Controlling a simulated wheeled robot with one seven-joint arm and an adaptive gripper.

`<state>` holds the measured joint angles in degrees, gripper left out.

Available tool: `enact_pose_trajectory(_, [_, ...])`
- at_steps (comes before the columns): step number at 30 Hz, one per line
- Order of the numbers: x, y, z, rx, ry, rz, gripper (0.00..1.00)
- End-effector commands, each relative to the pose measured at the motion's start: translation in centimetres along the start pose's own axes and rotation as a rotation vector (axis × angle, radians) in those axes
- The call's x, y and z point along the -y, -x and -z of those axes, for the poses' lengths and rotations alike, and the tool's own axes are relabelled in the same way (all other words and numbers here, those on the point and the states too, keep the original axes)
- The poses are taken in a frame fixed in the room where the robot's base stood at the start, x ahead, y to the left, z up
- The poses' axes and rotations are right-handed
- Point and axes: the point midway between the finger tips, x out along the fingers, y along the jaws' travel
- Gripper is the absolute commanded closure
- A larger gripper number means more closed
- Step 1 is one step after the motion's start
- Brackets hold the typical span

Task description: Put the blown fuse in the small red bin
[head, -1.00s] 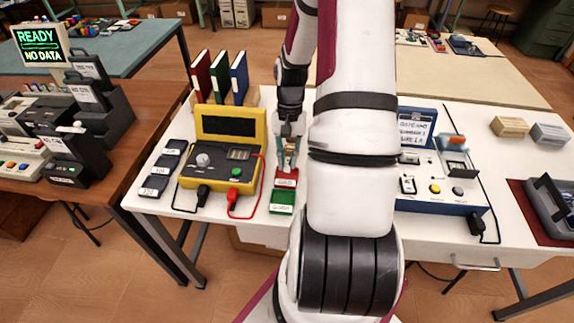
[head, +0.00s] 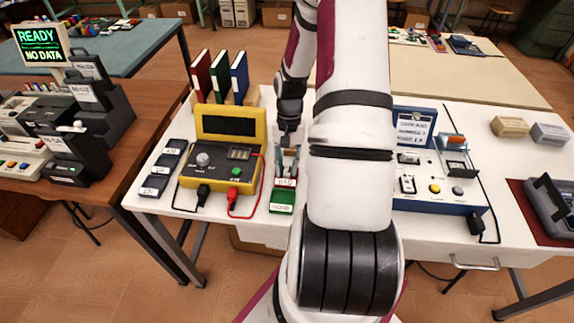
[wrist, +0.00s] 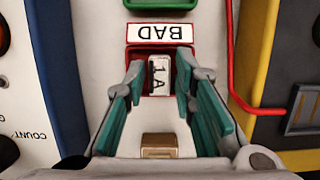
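The small red bin (wrist: 147,51), labelled BAD, stands on the white table behind the green bin. It also shows in the head view (head: 294,185). A white fuse (wrist: 158,76) marked 1A appears inside the red bin in the wrist view, between my fingertips. My gripper (wrist: 161,66) has teal finger pads spread apart on either side of the fuse, with small gaps showing, so it looks open. In the head view my gripper (head: 287,160) is low over the red bin. A small brass-coloured block (wrist: 158,145) shows between the finger bases; I cannot tell whether it belongs to the fuse.
The green bin (head: 281,207) is directly in front of the red bin. A yellow tester (head: 215,160) with a red lead stands close at the left. A blue-edged panel (head: 430,180) stands right of my arm. Three books (head: 219,77) stand behind the tester.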

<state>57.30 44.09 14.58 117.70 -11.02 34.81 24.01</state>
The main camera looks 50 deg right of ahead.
Motion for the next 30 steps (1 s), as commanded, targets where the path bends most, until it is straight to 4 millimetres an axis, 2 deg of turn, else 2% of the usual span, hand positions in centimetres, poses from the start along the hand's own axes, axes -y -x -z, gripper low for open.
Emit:
enact_pose_trajectory(8, [0.0,0.8,0.0,-0.003,-0.001,0.000,0.76])
enact_pose_trajectory(11, [0.0,2.3,0.1,-0.006,-0.002,0.001,0.76])
enact_pose_trajectory(21, [0.0,9.1,0.0,-0.005,0.000,0.000,0.76])
enact_pose_trajectory(24, [0.0,10.6,0.0,-0.004,0.000,0.000,0.76])
enact_pose_trajectory(30, [0.0,12.2,-0.1,-0.001,0.000,0.000,0.76])
